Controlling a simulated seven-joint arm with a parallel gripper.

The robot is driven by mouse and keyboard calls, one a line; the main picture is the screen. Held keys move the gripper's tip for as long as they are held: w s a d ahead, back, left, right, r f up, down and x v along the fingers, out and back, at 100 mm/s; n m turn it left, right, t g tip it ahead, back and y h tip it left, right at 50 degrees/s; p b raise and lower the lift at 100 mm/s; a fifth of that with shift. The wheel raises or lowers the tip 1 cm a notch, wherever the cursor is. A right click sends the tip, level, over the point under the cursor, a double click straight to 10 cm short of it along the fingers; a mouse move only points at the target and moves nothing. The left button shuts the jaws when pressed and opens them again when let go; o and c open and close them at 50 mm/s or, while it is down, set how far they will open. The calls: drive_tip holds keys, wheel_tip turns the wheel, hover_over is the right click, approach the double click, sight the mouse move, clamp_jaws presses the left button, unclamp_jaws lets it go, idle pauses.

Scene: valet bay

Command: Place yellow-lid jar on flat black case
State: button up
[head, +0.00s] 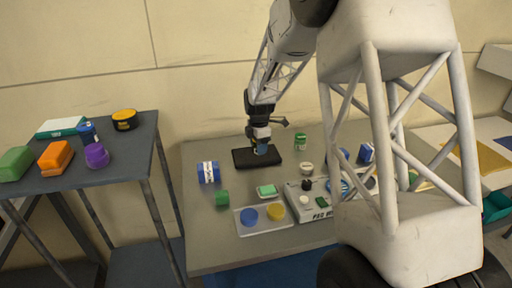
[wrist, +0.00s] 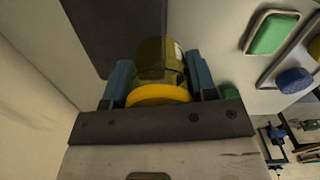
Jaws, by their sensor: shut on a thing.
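My gripper (wrist: 160,82) is shut on the yellow-lid jar (wrist: 158,94) in the wrist view, with a blue finger on each side. The jar has a dark olive body with a pale label patch, and its yellow lid faces the camera. The flat black case (wrist: 112,30) shows beyond the jar, to its upper left. In the head view my gripper (head: 262,148) is over the right part of the flat black case (head: 243,159), which lies on the grey table. The jar is mostly hidden there. I cannot tell whether it touches the case.
Near the case are a blue-and-white cylinder (head: 208,172), a green block (head: 222,198) and a green jar (head: 300,141). A pale tray (head: 244,231) holds blue and yellow discs. Small items crowd the labelled panel to the right. A side table (head: 90,181) stands left.

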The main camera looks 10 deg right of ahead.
drive_tip(key=shift+w+d+f, duration=0.1)
drive_tip(key=shift+w, duration=1.2)
drive_tip(key=shift+w+d+f, duration=0.1)
drive_tip(key=shift+w, duration=1.15)
drive_tip(key=shift+f, duration=0.1)
drive_tip(key=shift+f, duration=1.7)
drive_tip(key=shift+f, duration=0.15)
drive_tip(key=o, duration=0.9)
wheel_tip(320, 180, up, 12)
drive_tip(key=shift+r, duration=0.2)
